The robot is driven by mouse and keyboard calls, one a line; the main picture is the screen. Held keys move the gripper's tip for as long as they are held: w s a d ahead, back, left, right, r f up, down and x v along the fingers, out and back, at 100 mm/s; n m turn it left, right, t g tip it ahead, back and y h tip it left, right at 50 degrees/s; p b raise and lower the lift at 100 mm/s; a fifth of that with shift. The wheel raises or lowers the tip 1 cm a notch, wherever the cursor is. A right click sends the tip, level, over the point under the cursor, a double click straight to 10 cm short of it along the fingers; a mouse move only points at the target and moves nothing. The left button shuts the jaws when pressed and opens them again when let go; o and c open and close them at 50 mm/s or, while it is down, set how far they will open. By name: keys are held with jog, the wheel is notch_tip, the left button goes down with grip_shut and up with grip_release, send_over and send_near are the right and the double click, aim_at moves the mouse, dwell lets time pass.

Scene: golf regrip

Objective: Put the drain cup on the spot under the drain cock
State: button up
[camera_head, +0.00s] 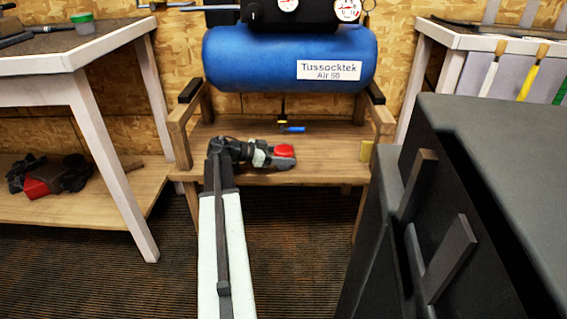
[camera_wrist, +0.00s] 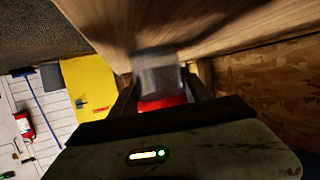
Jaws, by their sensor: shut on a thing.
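The drain cup appears to be the red thing (camera_head: 285,150) held at the end of my gripper (camera_head: 280,161). In the wrist view, red (camera_wrist: 162,103) shows between the jaws of my gripper (camera_wrist: 160,92), with a blurred grey block shape beyond it. The drain cock (camera_head: 291,128) has a blue and yellow handle and hangs on a thin stem under the blue air tank (camera_head: 250,60). The held cup is in front of and below the cock, over the wooden stand's shelf (camera_head: 335,160). I cannot tell whether it touches the shelf. The spot is not clearly visible.
The stand's side posts and armrests (camera_head: 189,90) flank the shelf. A workbench (camera_head: 75,65) stands at left with a green-topped tub (camera_head: 83,23). A large dark cabinet (camera_head: 480,200) fills the right foreground.

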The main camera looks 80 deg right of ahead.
jog(key=shift+w+r, duration=0.1)
jog(key=shift+w, duration=0.15)
jog(key=o, duration=1.3)
jog(key=shift+o, duration=0.2)
jog(key=p+v, duration=0.4)
jog(key=v, duration=0.7)
jog(key=shift+a+r, duration=0.1)
jog(key=shift+r, duration=0.1)
jog(key=shift+w+a+p, duration=0.2)
jog(key=shift+w+p, duration=0.1)
jog(key=shift+w, duration=0.05)
